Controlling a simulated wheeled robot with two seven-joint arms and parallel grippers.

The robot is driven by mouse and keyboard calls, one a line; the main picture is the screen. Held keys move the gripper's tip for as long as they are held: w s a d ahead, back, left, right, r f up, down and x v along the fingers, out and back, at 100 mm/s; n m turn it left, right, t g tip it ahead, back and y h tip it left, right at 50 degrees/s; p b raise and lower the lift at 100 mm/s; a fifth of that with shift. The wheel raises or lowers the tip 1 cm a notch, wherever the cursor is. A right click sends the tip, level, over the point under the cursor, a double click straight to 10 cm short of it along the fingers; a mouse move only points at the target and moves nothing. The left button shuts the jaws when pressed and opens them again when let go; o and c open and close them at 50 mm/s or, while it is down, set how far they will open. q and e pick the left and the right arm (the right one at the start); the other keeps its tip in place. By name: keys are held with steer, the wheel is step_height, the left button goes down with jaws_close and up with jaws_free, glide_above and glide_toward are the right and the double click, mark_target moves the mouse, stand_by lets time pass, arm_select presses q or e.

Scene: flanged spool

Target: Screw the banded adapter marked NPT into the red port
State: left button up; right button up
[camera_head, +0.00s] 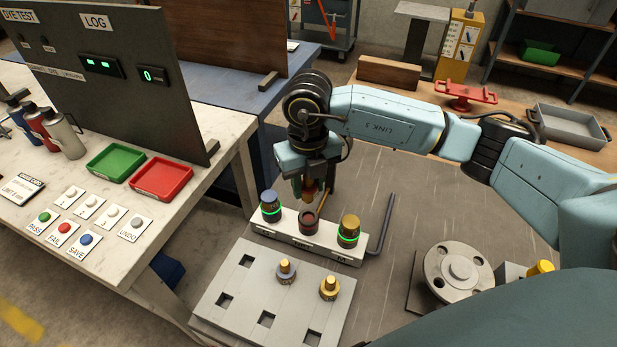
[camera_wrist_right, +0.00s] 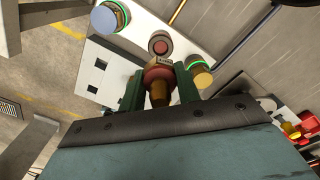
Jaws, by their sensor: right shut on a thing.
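My right gripper (camera_head: 309,193) is shut on a brass adapter with a reddish band (camera_wrist_right: 157,78), its fingers on either side of it. In the head view, it holds the adapter just above the red port (camera_head: 309,222), the middle one on a white block (camera_head: 290,241). The red port also shows in the wrist view (camera_wrist_right: 158,45), close beyond the adapter; a small gap seems to remain. A small label beside them is too blurred to read. Two other brass-topped adapters (camera_head: 286,270) (camera_head: 329,288) stand in the grey rack (camera_head: 235,292). My left gripper is not in view.
Beside the red port, a blue-topped fitting (camera_head: 270,203) and a yellow-topped fitting (camera_head: 348,231) have green rings. A dark bent rod (camera_head: 384,226) lies right of the block. A round flange (camera_head: 458,271) sits farther right. The white bench (camera_head: 110,255) with trays and buttons is left.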

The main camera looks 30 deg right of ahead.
mark_target(308, 199)
steer(key=shift+m, duration=1.2)
steer(key=shift+f+m, duration=0.15)
steer(key=shift+m, duration=0.15)
step_height(308, 199, down, 4)
steer(key=b, duration=0.3)
steer(key=shift+f, duration=0.15)
steer(key=shift+r, duration=0.25)
steer(key=shift+f, duration=0.15)
steer(key=shift+f, duration=0.35)
steer(key=shift+f+b, duration=1.1)
steer(key=shift+b, duration=0.05)
